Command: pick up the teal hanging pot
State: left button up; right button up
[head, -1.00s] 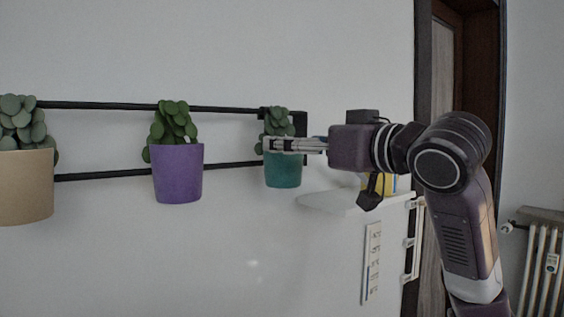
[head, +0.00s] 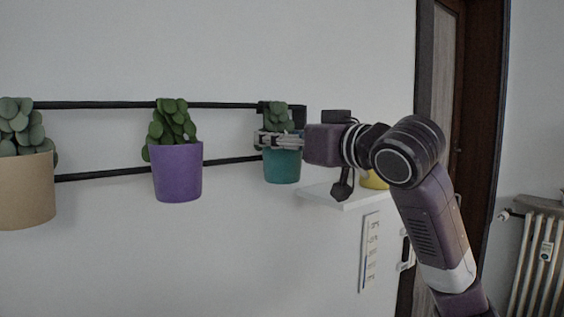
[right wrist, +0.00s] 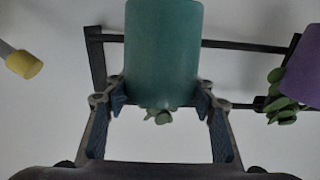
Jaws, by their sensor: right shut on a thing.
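The teal hanging pot (head: 282,167) with a green plant hangs at the right end of a black rail rack in the head view. My right gripper (head: 264,140) is at its upper part, fingers reaching in from the right. In the right wrist view the teal pot (right wrist: 163,50) sits between the two fingers (right wrist: 160,108), one on each side, and the gripper is shut on it. The pot still appears upright at the rack. My left gripper is not in view.
A purple pot (head: 177,173) hangs in the middle of the rack (head: 100,105), and a beige pot (head: 25,192) hangs at the left. A white shelf (head: 345,197) with a yellow item (head: 375,180) is below my right arm. A radiator (head: 540,255) stands at the far right.

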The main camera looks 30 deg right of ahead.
jog(key=c, duration=0.5)
jog(key=shift+r, duration=0.1)
jog(key=shift+r, duration=0.1)
